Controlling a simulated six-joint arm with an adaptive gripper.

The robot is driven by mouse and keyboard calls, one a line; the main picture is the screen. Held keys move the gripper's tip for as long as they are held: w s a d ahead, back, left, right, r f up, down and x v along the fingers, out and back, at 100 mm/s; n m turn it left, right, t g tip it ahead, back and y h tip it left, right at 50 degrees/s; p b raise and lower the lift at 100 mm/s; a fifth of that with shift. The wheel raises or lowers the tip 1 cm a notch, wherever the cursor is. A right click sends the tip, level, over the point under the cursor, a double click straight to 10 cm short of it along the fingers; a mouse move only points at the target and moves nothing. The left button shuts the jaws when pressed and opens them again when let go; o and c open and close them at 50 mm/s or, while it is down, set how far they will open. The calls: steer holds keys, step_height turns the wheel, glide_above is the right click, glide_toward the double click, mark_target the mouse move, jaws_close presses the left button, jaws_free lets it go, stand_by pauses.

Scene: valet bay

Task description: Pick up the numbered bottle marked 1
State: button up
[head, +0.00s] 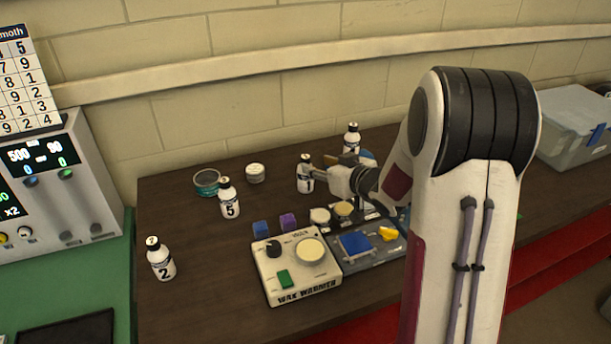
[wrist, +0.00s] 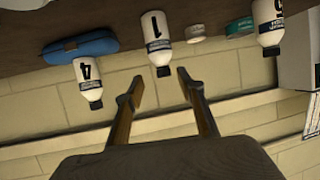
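The bottle marked 1 (head: 304,174) is white with a dark cap and stands upright toward the back of the dark table. It also shows in the wrist view (wrist: 155,38), upside down, with its cap just beyond the fingertips and roughly between their lines. My gripper (head: 322,175) is beside it on the right in the head view. In the wrist view my gripper (wrist: 157,75) has its two fingers spread apart with nothing between them. Whether a finger touches the bottle cannot be told.
Bottle 4 (wrist: 88,83) and a blue case (wrist: 80,47) are close to bottle 1. Bottle 5 (head: 229,198) and bottle 2 (head: 160,258) stand farther left. A wax warmer (head: 310,288) and a tray (head: 350,266) are in front. The brick wall is behind.

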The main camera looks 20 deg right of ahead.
mark_target(308, 162)
steer(key=shift+x, duration=0.85)
steer(key=shift+a, duration=0.1)
steer(key=shift+a+x, duration=0.25)
steer(key=shift+x, duration=2.25)
steer(key=shift+c, duration=0.3)
jaws_close()
